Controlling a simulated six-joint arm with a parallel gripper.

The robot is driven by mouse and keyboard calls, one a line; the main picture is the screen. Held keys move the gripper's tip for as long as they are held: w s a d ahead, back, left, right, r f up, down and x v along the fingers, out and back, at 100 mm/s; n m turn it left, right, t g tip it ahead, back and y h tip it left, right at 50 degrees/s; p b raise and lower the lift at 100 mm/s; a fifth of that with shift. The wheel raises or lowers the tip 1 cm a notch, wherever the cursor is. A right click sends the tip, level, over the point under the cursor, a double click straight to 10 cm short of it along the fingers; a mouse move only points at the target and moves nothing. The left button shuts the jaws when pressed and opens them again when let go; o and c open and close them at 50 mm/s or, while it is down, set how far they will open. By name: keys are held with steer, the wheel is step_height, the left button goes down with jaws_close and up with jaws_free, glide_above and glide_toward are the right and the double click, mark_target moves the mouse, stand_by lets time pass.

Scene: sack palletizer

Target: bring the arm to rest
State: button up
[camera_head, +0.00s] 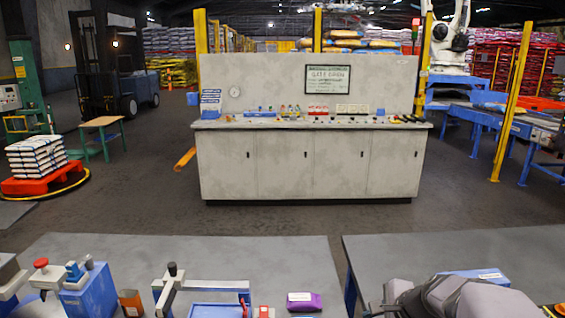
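Part of my arm (460,299) shows as rounded grey links at the bottom right, low over the grey table (470,252) on the right. The rest of the arm is cut off by the lower picture edge. I cannot make out my gripper or its fingertips in this view. Nothing held by it can be seen.
A blue box (483,274) lies beside my arm. The left table (200,250) bears a purple packet (304,301), an orange box (131,303) and blue-and-white devices (90,290). A control console (310,160) stands beyond clear floor.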

steer(key=s+a+n+g+h+p, duration=0.1)
steer(key=s+a+n+g+p, duration=0.1)
steer(key=s+n, duration=0.7)
steer(key=s+a+f+n+g+h+p, duration=0.1)
steer(key=s+a+n+g+p, duration=0.2)
steer(key=s+n, duration=0.7)
steer(key=shift+s+a+g+h, duration=0.4)
steer(key=shift+s+a, duration=0.45)
steer(key=shift+s, duration=0.1)
